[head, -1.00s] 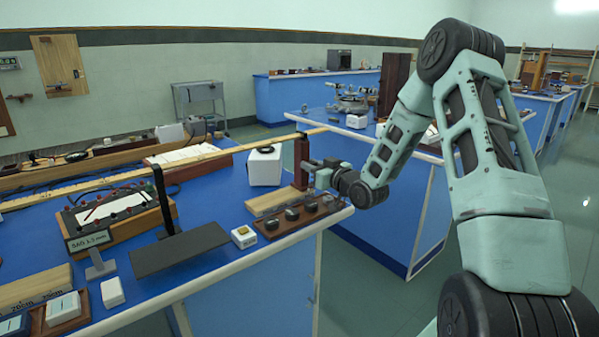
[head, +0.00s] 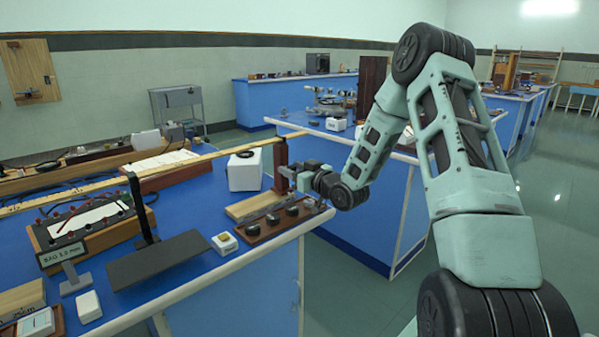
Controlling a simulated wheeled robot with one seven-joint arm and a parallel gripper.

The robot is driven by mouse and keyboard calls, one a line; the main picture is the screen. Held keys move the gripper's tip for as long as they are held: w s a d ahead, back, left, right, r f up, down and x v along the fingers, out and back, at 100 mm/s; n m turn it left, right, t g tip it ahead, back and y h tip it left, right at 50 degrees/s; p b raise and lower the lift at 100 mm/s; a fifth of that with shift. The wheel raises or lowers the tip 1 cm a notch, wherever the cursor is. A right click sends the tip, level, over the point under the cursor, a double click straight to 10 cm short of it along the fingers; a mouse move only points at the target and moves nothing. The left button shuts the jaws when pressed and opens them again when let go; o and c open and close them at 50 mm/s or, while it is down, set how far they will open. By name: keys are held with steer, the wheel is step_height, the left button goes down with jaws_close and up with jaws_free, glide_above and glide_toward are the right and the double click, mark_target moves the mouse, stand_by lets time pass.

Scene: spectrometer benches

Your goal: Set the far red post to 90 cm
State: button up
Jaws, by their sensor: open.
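The far red post (head: 281,163) is a dark red upright near the right end of the blue bench. A long yellow measuring stick (head: 213,155) passes at its top; its scale marks are too small to read here. My gripper (head: 288,176) is open at the right side of the post, low against it in the picture. I cannot tell whether the fingers touch the post or stand around it.
A white block (head: 244,175) stands just left of the red post. In front are a wooden tray with several dark weights (head: 291,210) and a small white box (head: 225,243). A sign reading "SAG 1.5 mm" (head: 65,256) stands at left. Floor shows at right.

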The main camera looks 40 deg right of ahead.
steer(key=s+b, duration=0.1)
steer(key=s, duration=1.6)
steer(key=shift+s+d, duration=0.2)
steer(key=shift+d, duration=0.15)
